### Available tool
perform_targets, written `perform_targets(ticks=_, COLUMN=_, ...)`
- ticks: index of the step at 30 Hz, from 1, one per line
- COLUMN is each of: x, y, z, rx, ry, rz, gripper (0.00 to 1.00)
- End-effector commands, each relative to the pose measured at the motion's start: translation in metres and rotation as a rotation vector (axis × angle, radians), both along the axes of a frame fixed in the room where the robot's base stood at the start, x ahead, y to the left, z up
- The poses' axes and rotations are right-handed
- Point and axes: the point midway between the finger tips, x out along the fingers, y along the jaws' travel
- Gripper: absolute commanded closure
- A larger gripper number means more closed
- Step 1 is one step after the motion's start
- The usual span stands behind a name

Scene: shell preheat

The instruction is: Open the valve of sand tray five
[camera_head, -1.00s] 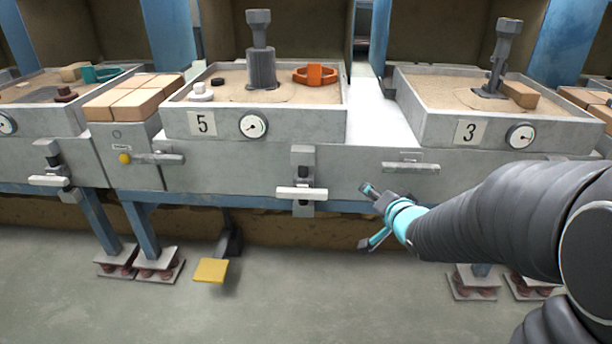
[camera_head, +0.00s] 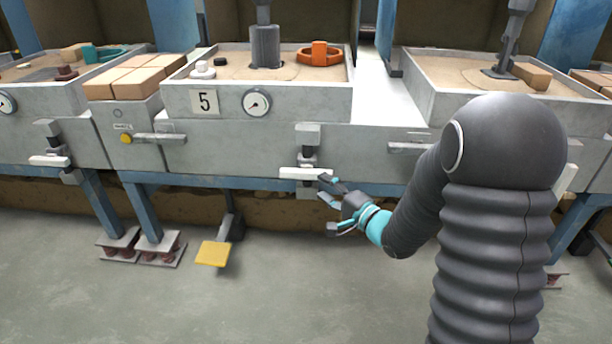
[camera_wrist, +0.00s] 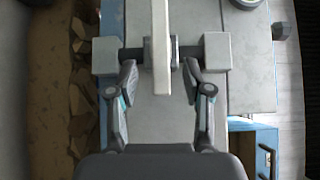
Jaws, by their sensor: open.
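Sand tray five (camera_head: 330,108) stands in the middle of the head view, with a number 5 plate and a round gauge (camera_head: 256,103) on its front. Its valve below has a white bar handle (camera_head: 297,173), lying level across an upright grey pipe with fittings. My gripper (camera_head: 324,190) is open at the handle's right end. In the wrist view the white handle (camera_wrist: 161,50) runs down the picture, its near end between the two spread fingers of my gripper (camera_wrist: 160,75). The fingers show gaps on both sides of it. Contact cannot be told from the head view.
A yellow pedal (camera_head: 213,253) sits low in front. Tray three (camera_head: 440,97) is at right, partly behind my arm. Another white valve handle (camera_head: 49,161) is at far left. The floor in front is open.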

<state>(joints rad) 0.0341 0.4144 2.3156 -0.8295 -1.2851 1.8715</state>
Motion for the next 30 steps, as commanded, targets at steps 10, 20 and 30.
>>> perform_targets(ticks=10, x=0.044, y=0.042, z=-0.001, rx=-0.001, ry=-0.001, rz=0.002, gripper=0.50)
perform_targets(ticks=20, x=0.060, y=0.055, z=0.000, rx=-0.001, ry=-0.001, rz=-0.001, gripper=0.50)
perform_targets(ticks=30, x=0.060, y=0.055, z=0.000, rx=-0.001, ry=0.000, rz=-0.001, gripper=0.78)
